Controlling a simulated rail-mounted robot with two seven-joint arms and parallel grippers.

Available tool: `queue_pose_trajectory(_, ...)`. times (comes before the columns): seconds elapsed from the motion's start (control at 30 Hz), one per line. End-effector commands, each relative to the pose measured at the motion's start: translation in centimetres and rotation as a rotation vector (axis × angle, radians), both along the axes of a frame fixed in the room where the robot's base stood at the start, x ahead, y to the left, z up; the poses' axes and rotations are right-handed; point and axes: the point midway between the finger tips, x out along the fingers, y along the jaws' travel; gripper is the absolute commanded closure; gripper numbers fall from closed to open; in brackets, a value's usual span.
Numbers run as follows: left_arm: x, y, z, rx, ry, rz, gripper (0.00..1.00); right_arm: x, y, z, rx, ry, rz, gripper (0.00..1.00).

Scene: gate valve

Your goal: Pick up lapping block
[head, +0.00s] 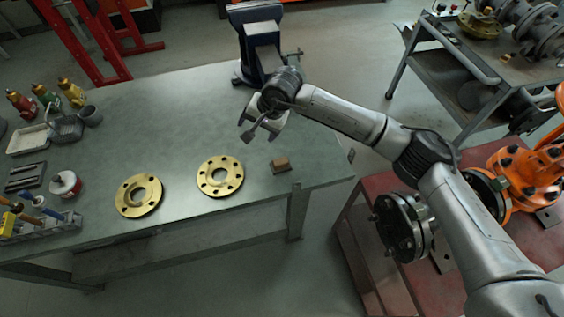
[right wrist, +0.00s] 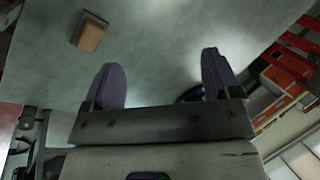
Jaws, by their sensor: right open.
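The lapping block, a small brown block (head: 281,165), lies on the green-grey workbench (head: 130,105) near its right edge. In the right wrist view the block (right wrist: 90,33) shows at upper left, beyond and left of the fingers. My right gripper (head: 258,135) is above the bench, behind and left of the block in the head view, apart from it. Its two dark fingers (right wrist: 164,80) are spread with nothing between them. My left gripper is out of view.
Two brass flanges (head: 138,196) (head: 219,177) lie left of the block. A blue vise (head: 259,40) stands at the bench's back right. Tools, bottles and a tray (head: 27,139) fill the left end. A red table with an orange valve (head: 525,170) is at right.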

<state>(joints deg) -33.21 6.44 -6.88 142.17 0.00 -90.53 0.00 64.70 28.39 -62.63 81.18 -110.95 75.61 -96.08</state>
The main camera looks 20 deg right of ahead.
Motion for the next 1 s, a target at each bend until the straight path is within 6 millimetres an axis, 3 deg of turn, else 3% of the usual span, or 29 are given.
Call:
queue_pose_trajectory(0.13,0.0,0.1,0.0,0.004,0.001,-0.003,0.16,-2.2,-3.5,-1.2,-0.279,0.082,0.243,0.17)
queue_pose_trajectory(0.3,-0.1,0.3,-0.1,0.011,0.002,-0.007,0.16,-4.0,-5.4,-1.4,-0.404,0.164,0.488,0.17)
queue_pose_trajectory(0.53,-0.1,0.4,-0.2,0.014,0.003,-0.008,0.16,-4.2,-5.4,-2.3,-0.417,0.146,0.612,0.17)
queue_pose_trajectory(1.0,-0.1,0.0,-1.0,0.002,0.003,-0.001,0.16,-4.1,-5.3,-9.2,-0.415,0.142,0.618,0.17)
